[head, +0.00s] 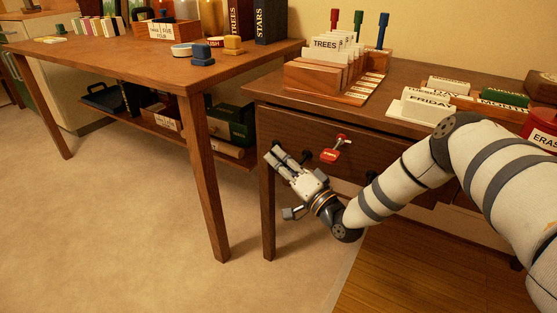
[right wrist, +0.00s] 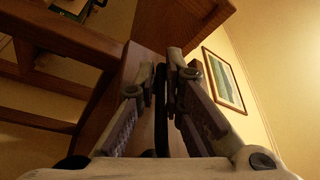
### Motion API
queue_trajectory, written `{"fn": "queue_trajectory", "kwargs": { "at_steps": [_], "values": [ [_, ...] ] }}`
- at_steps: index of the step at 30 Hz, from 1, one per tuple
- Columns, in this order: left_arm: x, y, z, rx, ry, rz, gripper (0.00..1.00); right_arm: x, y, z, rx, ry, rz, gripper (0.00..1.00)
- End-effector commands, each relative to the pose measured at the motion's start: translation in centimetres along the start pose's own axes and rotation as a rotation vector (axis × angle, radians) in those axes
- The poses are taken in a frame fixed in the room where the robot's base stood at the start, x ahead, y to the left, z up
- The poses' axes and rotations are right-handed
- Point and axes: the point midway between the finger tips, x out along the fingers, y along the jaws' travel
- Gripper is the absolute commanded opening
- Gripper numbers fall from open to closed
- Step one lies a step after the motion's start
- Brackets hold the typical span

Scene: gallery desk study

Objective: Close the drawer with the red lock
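The red lock (head: 336,149) sits on a dark brown drawer front (head: 362,152) of the right-hand desk in the head view. A dark round knob (head: 306,156) shows to its left. The head view does not show clearly how far this drawer stands out. My right gripper (head: 273,153) is by the desk's left front corner, left of the knob and the lock, with its fingers pointing up and left. In the right wrist view its fingertips (right wrist: 167,75) are close together, with a narrow dark strip between them that I cannot identify. My left gripper is not in view.
The right desktop (head: 405,75) carries a wooden card holder (head: 315,75), weekday cards and colored blocks. Another wooden table (head: 110,55) with a lower shelf stands at left. Its front leg (head: 205,180) is near my right gripper. The floor (head: 110,230) at left is clear.

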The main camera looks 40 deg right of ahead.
Motion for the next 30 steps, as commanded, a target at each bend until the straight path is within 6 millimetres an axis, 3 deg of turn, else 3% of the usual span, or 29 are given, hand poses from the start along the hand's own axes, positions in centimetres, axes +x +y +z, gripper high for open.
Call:
{"fn": "queue_trajectory", "kwargs": {
  "at_steps": [5,13,22,25,30],
  "values": [
    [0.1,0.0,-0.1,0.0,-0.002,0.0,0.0,0.2,0.2,-0.3,-0.002,0.002,-0.003,0.0],
    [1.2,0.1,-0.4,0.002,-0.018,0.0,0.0,1.4,2.5,-3.3,-0.003,0.003,-0.003,0.0],
    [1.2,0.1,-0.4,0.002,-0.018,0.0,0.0,1.6,2.5,-3.8,-0.002,0.006,-0.002,0.0],
    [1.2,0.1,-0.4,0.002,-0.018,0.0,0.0,1.6,2.5,-3.8,-0.002,0.006,-0.002,0.27],
    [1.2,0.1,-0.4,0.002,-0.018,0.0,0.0,1.5,2.5,-3.6,-0.001,0.003,-0.001,0.28]
  ]
}}
